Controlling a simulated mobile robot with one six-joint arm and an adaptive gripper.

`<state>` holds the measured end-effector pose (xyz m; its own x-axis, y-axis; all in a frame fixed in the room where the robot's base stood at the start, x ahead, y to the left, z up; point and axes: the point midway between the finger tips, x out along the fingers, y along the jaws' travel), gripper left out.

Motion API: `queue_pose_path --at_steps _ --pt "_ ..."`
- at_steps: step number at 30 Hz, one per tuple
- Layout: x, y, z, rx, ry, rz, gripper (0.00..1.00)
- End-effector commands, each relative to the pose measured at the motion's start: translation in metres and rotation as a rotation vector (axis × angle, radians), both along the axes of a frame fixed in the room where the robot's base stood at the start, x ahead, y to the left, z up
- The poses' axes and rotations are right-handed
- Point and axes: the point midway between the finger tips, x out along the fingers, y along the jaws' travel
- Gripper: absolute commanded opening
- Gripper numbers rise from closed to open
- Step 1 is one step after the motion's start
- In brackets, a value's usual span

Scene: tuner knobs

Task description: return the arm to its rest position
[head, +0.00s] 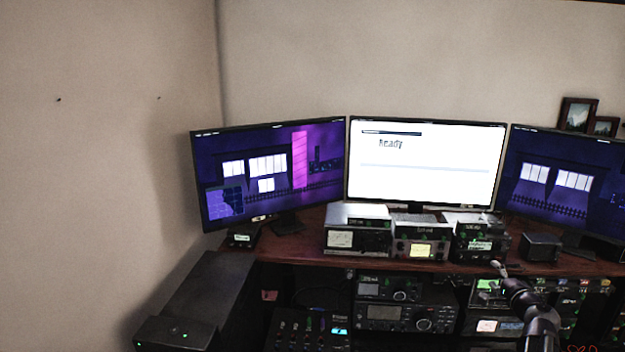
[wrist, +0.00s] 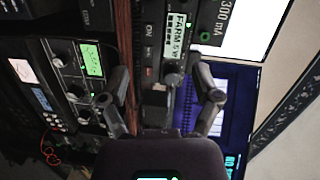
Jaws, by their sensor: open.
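My gripper (head: 497,268) is at the lower right of the head view, in front of the radio gear and close to the front edge of the desk. My dark arm (head: 530,312) reaches up to it from the bottom edge. In the wrist view my gripper (wrist: 162,85) has its two fingers spread wide with nothing held between them. Beyond the fingers is a black unit labelled "FARM 5W" (wrist: 177,40) with a round knob (wrist: 172,79). I cannot tell the gap between the fingertips and this unit.
Several small radio units (head: 357,240) stand on the wooden desk (head: 300,247) under three monitors (head: 425,165). More radios (head: 405,317) fill the shelf below. A dark box (head: 205,290) stands at left by the wall.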

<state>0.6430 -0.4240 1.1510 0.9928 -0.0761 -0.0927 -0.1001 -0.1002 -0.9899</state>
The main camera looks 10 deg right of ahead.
Motion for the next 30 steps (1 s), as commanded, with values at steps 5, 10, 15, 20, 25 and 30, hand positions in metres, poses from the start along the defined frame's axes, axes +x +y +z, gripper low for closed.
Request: queue_pose_path --at_steps 5,10,15,20,25,30 --pt "0.022 0.074 -0.021 -0.097 0.115 0.175 0.81" --pt "0.032 0.141 -0.045 -0.197 0.235 0.344 0.81" --pt "0.032 0.204 -0.07 -0.298 0.357 0.506 0.81" --pt "0.024 0.257 -0.093 -0.396 0.475 0.651 0.81" --pt "0.008 0.305 -0.115 -0.503 0.603 0.794 0.81" --pt "-0.014 0.345 -0.135 -0.613 0.735 0.925 0.81"
